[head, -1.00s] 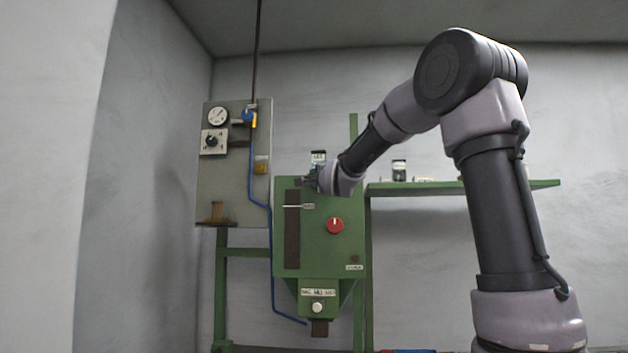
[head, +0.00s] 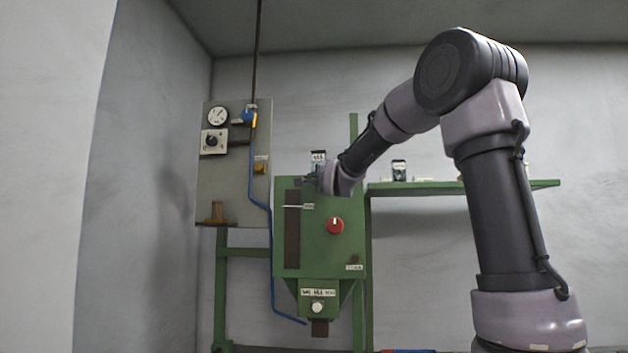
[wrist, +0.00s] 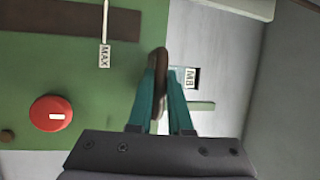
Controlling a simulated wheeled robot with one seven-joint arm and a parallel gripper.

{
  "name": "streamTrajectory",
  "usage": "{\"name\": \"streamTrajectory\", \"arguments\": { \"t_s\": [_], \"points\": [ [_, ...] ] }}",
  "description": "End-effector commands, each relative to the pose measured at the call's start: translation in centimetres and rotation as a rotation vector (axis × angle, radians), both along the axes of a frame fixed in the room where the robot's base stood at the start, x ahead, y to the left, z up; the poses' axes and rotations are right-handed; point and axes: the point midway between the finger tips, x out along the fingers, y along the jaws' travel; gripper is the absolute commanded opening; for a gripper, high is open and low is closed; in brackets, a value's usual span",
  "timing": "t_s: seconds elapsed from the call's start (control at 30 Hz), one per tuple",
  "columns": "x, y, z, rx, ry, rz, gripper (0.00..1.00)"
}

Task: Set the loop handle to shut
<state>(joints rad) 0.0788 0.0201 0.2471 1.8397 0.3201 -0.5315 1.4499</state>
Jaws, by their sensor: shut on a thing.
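The loop handle (wrist: 160,57) is a dark brown loop at the upper edge of the green machine box (head: 330,255). In the wrist view its rounded end shows between the teal fingers of my gripper (wrist: 161,88). My gripper is shut on the handle. In the head view my gripper (head: 311,181) is at the top of the green box, small and partly covered by my wrist. The handle cannot be made out clearly there.
A red knob (head: 335,226) and a dark slot with a MAX label (wrist: 105,56) are on the box front. A grey panel (head: 229,175) with a gauge (head: 217,116) hangs left. A green shelf (head: 465,187) runs right. A blue hose (head: 272,250) passes beside the box.

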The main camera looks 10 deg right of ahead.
Motion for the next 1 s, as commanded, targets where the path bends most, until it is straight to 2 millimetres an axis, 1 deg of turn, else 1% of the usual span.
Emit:
{"name": "streamTrajectory", "arguments": {
  "t_s": [0.63, 0.73, 0.9, 1.0],
  "points": [
    [0.2, -0.1, -0.2, 0.001, 0.004, 0.0, 0.0],
    [1.6, -0.5, -0.2, 0.002, 0.004, -0.001, 0.0],
    [4.8, -1.6, -0.2, 0.001, 0.003, -0.002, 0.0],
    [5.9, -2.0, -0.1, 0.0, 0.003, -0.002, 0.0]
  ]
}}
